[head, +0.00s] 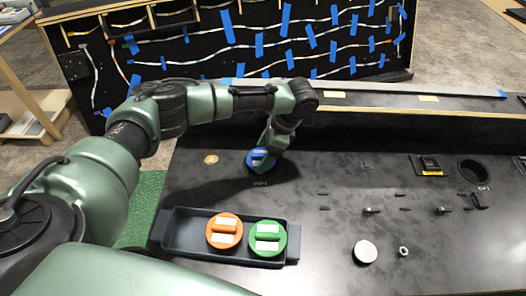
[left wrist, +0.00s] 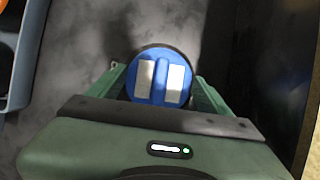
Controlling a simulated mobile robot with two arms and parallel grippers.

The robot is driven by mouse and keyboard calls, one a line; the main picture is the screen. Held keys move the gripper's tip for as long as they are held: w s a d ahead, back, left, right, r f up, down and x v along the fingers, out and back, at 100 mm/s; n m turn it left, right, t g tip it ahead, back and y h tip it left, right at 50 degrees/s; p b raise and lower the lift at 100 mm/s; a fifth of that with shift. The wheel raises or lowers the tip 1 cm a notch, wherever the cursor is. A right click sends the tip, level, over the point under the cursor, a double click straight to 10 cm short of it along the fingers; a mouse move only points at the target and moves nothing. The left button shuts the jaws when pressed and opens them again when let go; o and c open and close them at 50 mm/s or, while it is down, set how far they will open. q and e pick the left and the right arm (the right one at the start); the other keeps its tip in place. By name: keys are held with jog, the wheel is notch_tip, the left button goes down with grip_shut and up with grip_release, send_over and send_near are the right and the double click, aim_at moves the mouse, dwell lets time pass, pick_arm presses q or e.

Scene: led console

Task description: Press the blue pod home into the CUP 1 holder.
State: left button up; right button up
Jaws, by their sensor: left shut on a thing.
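The blue pod (head: 254,164) is at the CUP 1 label (head: 260,184) on the black console. It also shows in the left wrist view (left wrist: 162,77), with two white patches on top. My left gripper (head: 263,156) comes down on it and is shut on it, one finger on each side (left wrist: 160,88). A dark curved rim (left wrist: 166,47) shows just behind the pod. The pod and gripper hide most of the holder, so I cannot tell how deep the pod sits. My right gripper is not in view.
A dark tray (head: 172,237) near the front left holds an orange pod (head: 224,231) and a green pod (head: 267,238). Small pegs, a white disc (head: 365,251) and a round dark hole (head: 473,170) are to the right. A raised ledge (head: 400,115) runs behind.

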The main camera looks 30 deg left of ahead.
pick_arm(q)
jog(key=shift+f, duration=0.9)
dwell(0.3)
jog(key=o, duration=1.2)
jog(key=shift+o, duration=0.2)
jog(key=shift+w+d+r+b, duration=0.25)
jog(key=shift+d+r+b, duration=0.05)
jog(key=shift+d+r, duration=0.3)
jog(key=shift+w+d+r+b, duration=0.3)
jog(key=shift+d+r, duration=0.15)
jog(key=shift+r, duration=0.2)
jog(key=w+d, duration=0.1)
jog(key=d, duration=0.1)
jog(key=w+d+b, duration=0.1)
jog(key=d, duration=0.2)
jog(key=w+d+b, duration=0.1)
jog(key=w+d, duration=0.1)
jog(key=d, duration=0.1)
jog(key=shift+d, duration=0.15)
jog(key=shift+w+d+r+b, duration=0.1)
jog(key=shift+w+d+b, duration=0.3)
jog(key=shift+d, duration=0.35)
jog(key=shift+s, duration=0.1)
